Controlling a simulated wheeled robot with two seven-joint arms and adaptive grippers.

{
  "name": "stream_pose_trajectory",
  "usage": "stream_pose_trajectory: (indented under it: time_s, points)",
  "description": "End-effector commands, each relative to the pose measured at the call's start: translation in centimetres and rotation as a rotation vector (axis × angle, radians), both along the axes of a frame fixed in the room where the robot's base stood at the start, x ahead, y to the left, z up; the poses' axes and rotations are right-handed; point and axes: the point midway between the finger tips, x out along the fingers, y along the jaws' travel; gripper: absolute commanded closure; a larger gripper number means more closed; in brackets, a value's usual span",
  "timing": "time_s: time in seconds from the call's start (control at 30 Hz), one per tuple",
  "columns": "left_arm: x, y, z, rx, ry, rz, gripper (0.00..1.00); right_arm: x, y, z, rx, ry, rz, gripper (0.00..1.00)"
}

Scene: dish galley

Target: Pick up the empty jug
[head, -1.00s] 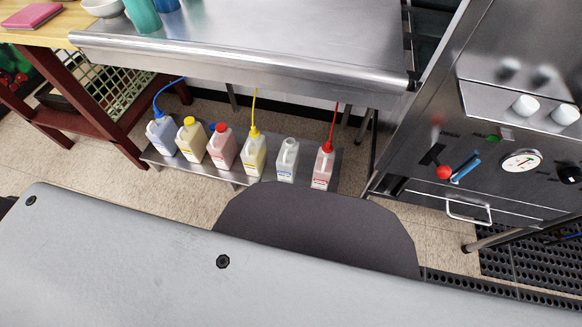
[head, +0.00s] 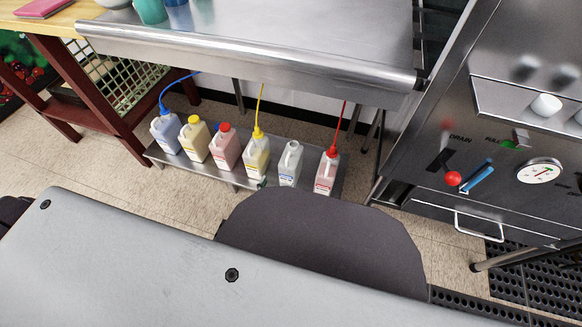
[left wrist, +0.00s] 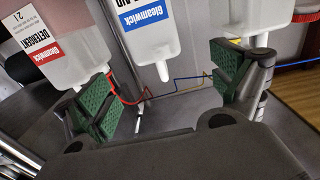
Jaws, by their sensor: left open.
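The white jug with a blue label (head: 289,165) has no cap and stands on the low steel shelf (head: 228,174), between a yellow-capped jug and a red-capped one. I cannot see into it. The left wrist view is upside down, and this jug (left wrist: 147,40) hangs from the top with its bare neck downward. My left gripper (left wrist: 160,75) is open, its green-padded fingers apart on either side of the jug's neck in that picture. I cannot tell whether either finger touches it. In the head view the gripper is almost wholly hidden behind my own body. My right gripper is not in view.
The red-capped jug (head: 327,174) with a red tube and the yellow-capped jug (head: 256,160) with a yellow tube stand close on either side. Several other jugs line the shelf to the left. A steel counter (head: 260,45) overhangs them. A steel machine (head: 500,140) stands right.

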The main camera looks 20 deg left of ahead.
Motion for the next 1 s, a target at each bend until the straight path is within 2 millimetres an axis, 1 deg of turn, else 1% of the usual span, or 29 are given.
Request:
stream_pose_trajectory:
  time_s: [0.17, 0.5, 0.63, 0.8, 1.0]
  points:
    - [1.6, -0.1, -0.1, 0.0, -0.002, 0.0, 0.05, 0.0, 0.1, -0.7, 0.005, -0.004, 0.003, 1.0]
    - [5.8, -0.3, -0.1, 0.0, -0.002, 0.0, 0.05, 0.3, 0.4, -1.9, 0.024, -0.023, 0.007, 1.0]
    - [7.1, -0.3, -0.2, -0.001, -0.001, 0.001, 0.05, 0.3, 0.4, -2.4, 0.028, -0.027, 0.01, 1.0]
    - [8.1, -0.3, -0.2, -0.001, 0.001, 0.0, 0.05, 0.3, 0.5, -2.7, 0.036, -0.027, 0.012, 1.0]
    - [8.2, -0.3, -0.1, -0.001, 0.001, 0.0, 0.05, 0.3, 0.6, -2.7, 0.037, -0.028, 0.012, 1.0]
